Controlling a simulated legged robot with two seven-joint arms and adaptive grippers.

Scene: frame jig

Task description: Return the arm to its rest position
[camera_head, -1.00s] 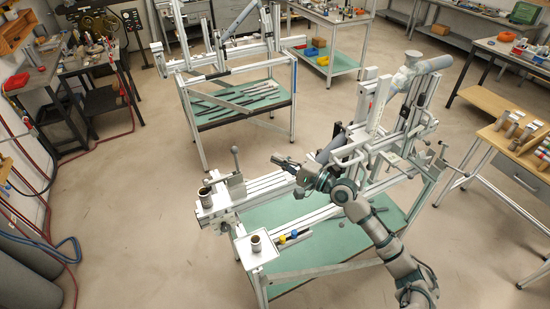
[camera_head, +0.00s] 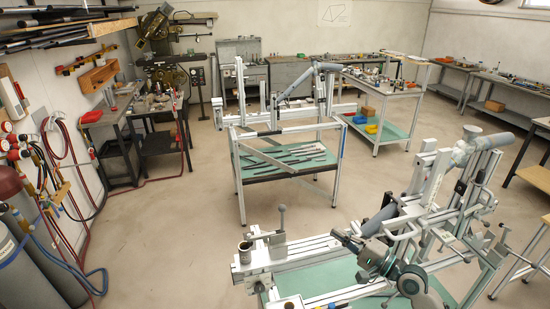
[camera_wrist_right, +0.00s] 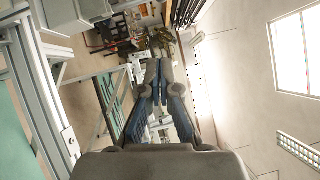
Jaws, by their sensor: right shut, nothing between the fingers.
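My right arm (camera_head: 405,280) comes in from the lower right in the head view. Its gripper (camera_head: 340,236) points left over the near frame jig (camera_head: 310,252), apart from the upright lever (camera_head: 281,221) on the jig's left end. In the right wrist view the gripper (camera_wrist_right: 157,68) shows from behind, with its two dark fingers shut and nothing between them. The pale rails (camera_wrist_right: 38,85) of the jig stand at the left of that view. My left gripper is in neither view.
The near jig's upright post assembly (camera_head: 437,200) and grey tube (camera_head: 487,147) stand close right of my arm. A second jig bench (camera_head: 240,195) with dark bars stands behind. A trolley (camera_head: 398,135) is at the back right.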

